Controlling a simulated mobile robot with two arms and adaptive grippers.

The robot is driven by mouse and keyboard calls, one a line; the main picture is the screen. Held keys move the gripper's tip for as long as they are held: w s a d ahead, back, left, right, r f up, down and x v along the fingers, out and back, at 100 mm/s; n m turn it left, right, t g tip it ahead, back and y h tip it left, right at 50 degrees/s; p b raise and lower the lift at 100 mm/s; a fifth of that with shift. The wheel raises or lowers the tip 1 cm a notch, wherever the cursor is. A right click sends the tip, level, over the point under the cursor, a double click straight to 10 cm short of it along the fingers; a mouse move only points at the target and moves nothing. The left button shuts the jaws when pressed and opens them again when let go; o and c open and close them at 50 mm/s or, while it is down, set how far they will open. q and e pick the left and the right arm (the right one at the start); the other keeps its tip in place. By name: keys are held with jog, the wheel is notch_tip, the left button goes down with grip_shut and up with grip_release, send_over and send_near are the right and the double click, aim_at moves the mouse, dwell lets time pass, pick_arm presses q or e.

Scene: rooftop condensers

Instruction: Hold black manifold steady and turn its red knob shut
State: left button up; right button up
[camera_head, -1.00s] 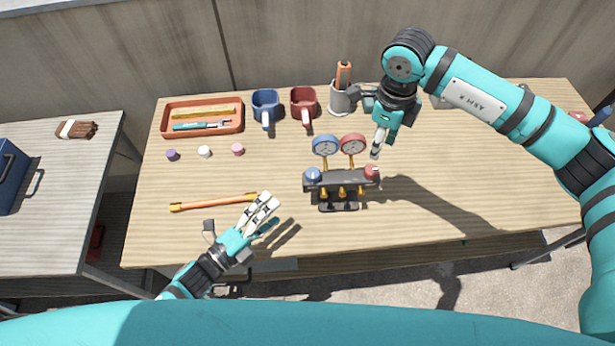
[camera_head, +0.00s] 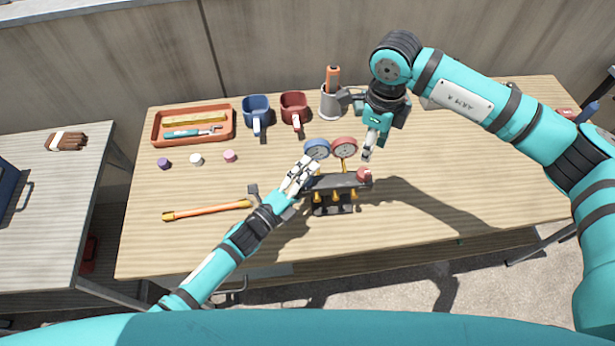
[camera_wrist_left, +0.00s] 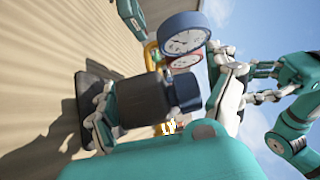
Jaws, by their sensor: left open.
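The black manifold (camera_head: 342,182) sits on the table with a blue gauge (camera_head: 317,149) and a red gauge (camera_head: 344,147) behind its bar. Its red knob (camera_head: 364,174) is at the right end. My left gripper (camera_head: 302,170) is open at the manifold's left end and hides the blue knob there. In the left wrist view the dark manifold end (camera_wrist_left: 145,100) lies between the spread fingers, with the blue gauge (camera_wrist_left: 184,40) beyond. My right gripper (camera_head: 367,152) points down just behind the red knob, apart from it; its finger opening is too small to tell.
An orange tray (camera_head: 158,128) of tools, a blue mug (camera_head: 256,108), a red mug (camera_head: 294,106) and a grey cup (camera_head: 330,103) stand along the back. Small caps (camera_head: 196,160) and an orange-handled tool (camera_head: 207,210) lie left.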

aim_at(364, 172)
pick_arm(q)
jog(key=c, duration=1.7)
jog(key=shift+c, duration=0.4)
pick_arm(e)
jog(key=o, duration=0.3)
jog(key=shift+o, duration=0.3)
jog(key=n, duration=0.6)
jog(key=shift+r, duration=0.35)
notch_tip(364, 172, down, 10)
jog(key=n, duration=1.6)
jog(key=shift+f, duration=0.25)
